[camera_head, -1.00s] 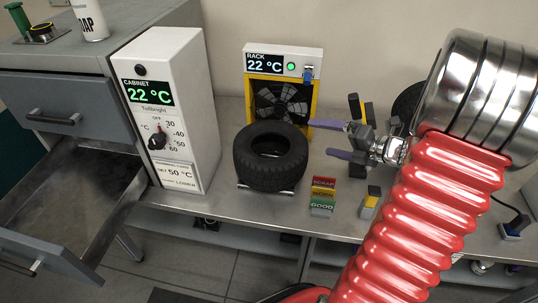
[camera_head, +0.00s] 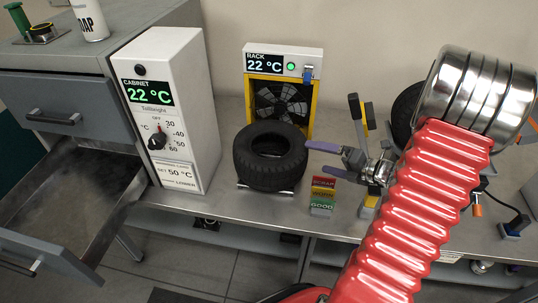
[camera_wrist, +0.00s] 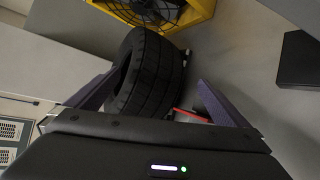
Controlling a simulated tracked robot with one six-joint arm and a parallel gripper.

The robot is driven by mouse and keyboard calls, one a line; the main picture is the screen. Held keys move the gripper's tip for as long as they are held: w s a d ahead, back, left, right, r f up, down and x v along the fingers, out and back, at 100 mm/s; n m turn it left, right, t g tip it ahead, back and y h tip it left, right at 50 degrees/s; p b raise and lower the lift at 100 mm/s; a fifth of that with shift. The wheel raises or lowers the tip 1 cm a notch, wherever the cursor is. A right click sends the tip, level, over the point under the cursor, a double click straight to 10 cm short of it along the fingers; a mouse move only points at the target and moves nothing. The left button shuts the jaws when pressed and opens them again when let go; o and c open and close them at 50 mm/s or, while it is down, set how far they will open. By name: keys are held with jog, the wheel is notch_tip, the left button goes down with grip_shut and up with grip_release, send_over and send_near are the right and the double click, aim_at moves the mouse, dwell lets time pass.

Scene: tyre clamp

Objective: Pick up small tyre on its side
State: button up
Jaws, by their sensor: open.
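The small black tyre (camera_head: 262,176) lies on its side on a low metal support on the bench, in front of the rack fan. In the wrist view the tyre (camera_wrist: 150,85) shows its treaded side between and beyond my two purple fingers. My gripper (camera_head: 328,152) is open and empty, just right of the tyre, with its fingers pointing left towards it. A gap shows between the fingers and the tyre in the head view. In the wrist view my gripper (camera_wrist: 158,80) has its fingers spread wide. Contact cannot be seen.
The rack fan (camera_head: 283,100) in its yellow frame stands behind the tyre. The white cabinet (camera_head: 172,105) stands to its left. Another dark round object (camera_head: 402,115) is partly hidden behind my arm.

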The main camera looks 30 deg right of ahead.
jog(key=shift+w+a+f, duration=0.15)
jog(key=shift+w+a, duration=0.05)
jog(key=shift+w, duration=0.35)
jog(key=shift+x, duration=3.1)
jog(key=shift+c, duration=0.4)
jog(key=shift+s+f, duration=0.1)
jog(key=shift+f, duration=0.05)
jog(key=c, duration=1.8)
